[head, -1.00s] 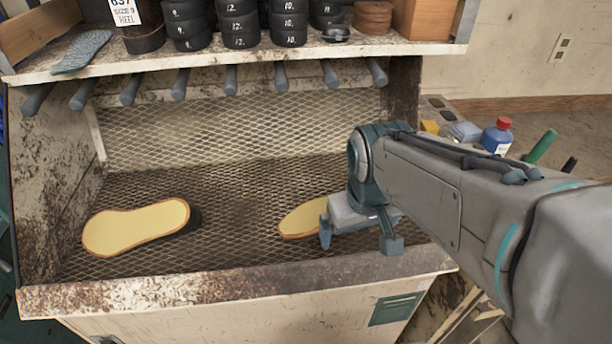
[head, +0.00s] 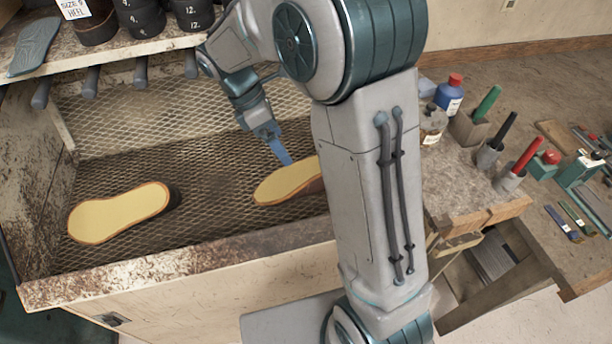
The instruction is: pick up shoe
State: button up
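Two shoes lie sole up on the mesh floor of the machine's bin (head: 215,215). The left shoe (head: 120,212) has a pale yellow sole with a brown rim and lies clear of my arm. The right shoe (head: 285,182) looks the same, and its right end is hidden behind my arm. My gripper (head: 282,156) is at the far edge of the right shoe, pointing down toward it. Only one blue finger shows clearly, so its opening cannot be told. I cannot tell whether it touches the shoe.
A shelf (head: 120,52) with black heel rolls and a grey sole (head: 33,46) overhangs the bin, with grey handles below it. The bin's worn front lip (head: 150,270) is nearest. At right, a bench holds a blue bottle (head: 450,93) and colored-handled tools.

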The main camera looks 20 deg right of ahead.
aim_at(302, 172)
jog(key=x, duration=0.6)
jog(key=shift+d+f, duration=0.1)
jog(key=shift+p+x, duration=0.75)
jog(key=shift+x, duration=1.9)
jog(key=shift+d, duration=0.1)
jog(key=c, duration=0.9)
